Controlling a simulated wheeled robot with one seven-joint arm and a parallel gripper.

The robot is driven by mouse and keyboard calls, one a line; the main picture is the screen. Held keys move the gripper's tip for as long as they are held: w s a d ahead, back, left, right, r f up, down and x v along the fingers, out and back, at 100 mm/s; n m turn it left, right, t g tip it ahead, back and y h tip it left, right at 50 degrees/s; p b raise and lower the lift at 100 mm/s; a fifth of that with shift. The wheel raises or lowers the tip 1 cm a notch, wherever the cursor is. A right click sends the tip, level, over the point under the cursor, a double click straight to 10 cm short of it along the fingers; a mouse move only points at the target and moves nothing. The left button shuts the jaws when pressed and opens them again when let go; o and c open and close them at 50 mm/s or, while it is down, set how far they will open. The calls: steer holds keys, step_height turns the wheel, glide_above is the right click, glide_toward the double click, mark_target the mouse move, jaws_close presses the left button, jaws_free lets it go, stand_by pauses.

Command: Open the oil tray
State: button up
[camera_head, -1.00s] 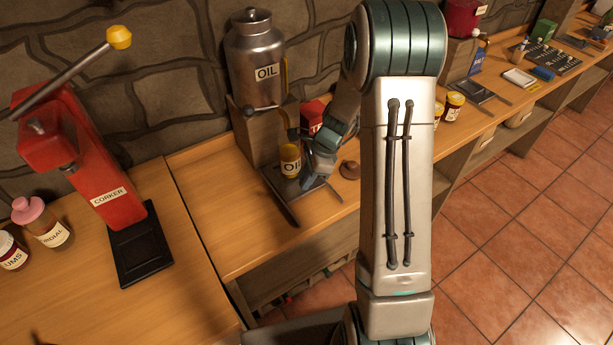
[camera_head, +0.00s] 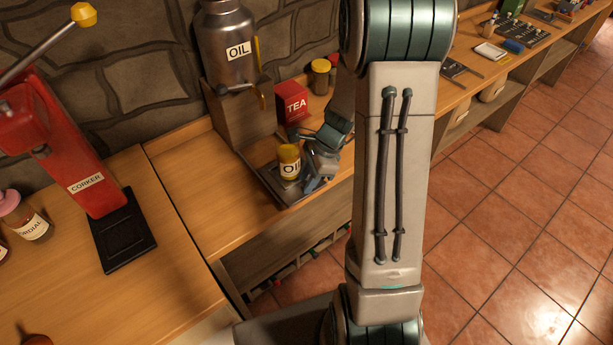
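The oil tray (camera_head: 267,181) is a flat dark tray on the wooden counter, below the steel can labelled OIL (camera_head: 228,48). A small jar with a yellow lid and an OIL label (camera_head: 289,162) stands upright on it. My gripper (camera_head: 312,183) is low at the right side of the jar and tray, close to the front edge of the counter. Its fingers are small and partly hidden by the wrist. I cannot tell whether they are open, or whether they touch the tray or the jar. My arm hides the area to the right.
A red TEA box (camera_head: 291,101) stands behind the gripper, with yellow-lidded jars (camera_head: 320,77) beyond it. A red corker (camera_head: 82,165) with a black base stands on the left. The counter left of the tray is clear. Below the counter is an open shelf.

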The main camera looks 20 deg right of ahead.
steer(key=shift+o, duration=0.5)
steer(key=v, duration=1.3)
steer(key=shift+d+r, duration=0.15)
steer(key=shift+r, duration=0.25)
steer(key=s+a+r+n+t+h, duration=0.1)
steer(key=s+a+r+n+h, duration=0.1)
steer(key=s+n, duration=0.5)
steer(key=s+a+r+n+t+h, duration=0.1)
steer(key=s+a+r+n+h, duration=0.1)
steer(key=s+a+r+n, duration=0.2)
steer(key=shift+s+a+n+t, duration=0.3)
steer(key=shift+s+a+n, duration=1.45)
steer(key=shift+n, duration=2.15)
steer(key=shift+s+d, duration=0.15)
steer(key=shift+d, duration=0.15)
